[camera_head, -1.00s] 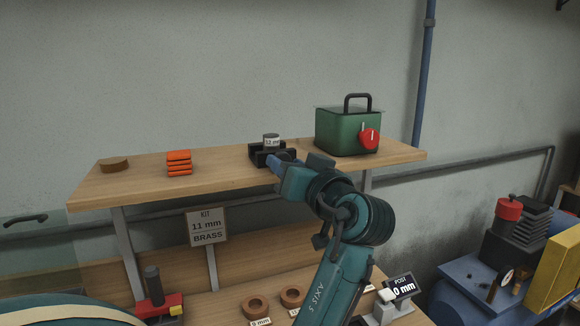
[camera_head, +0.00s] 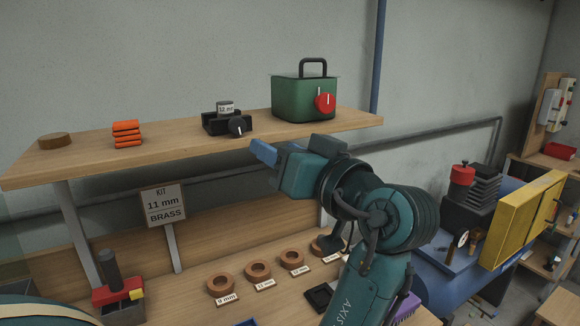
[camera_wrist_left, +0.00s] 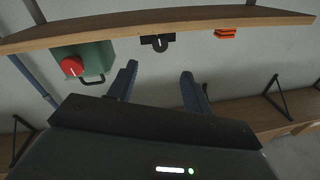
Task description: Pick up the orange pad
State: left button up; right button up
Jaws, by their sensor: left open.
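A stack of several orange pads (camera_head: 126,134) lies on the wooden upper shelf (camera_head: 75,153), left of centre. The stack also shows in the left wrist view (camera_wrist_left: 225,33), near the top right, where the picture is upside down. My left gripper (camera_head: 263,153) has blue fingers and is in front of the shelf, well to the right of the pads. In the left wrist view its two fingers (camera_wrist_left: 159,72) are spread apart with nothing between them. My right gripper is out of view.
On the shelf, a brown disc (camera_head: 54,141) is left of the pads; a black holder with a dial (camera_head: 226,122) and a green box (camera_head: 303,98) are right. A kit sign (camera_head: 163,205) stands below, with brown rings (camera_head: 221,286) on the bench. Shelf between pads and holder is clear.

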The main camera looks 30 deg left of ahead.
aim_at(127, 133)
jog(key=k+l, duration=0.1)
jog(key=l, duration=0.35)
jog(key=k+l, duration=0.15)
jog(key=l, duration=0.35)
jog(key=k+l, duration=0.1)
jog(key=l, duration=0.35)
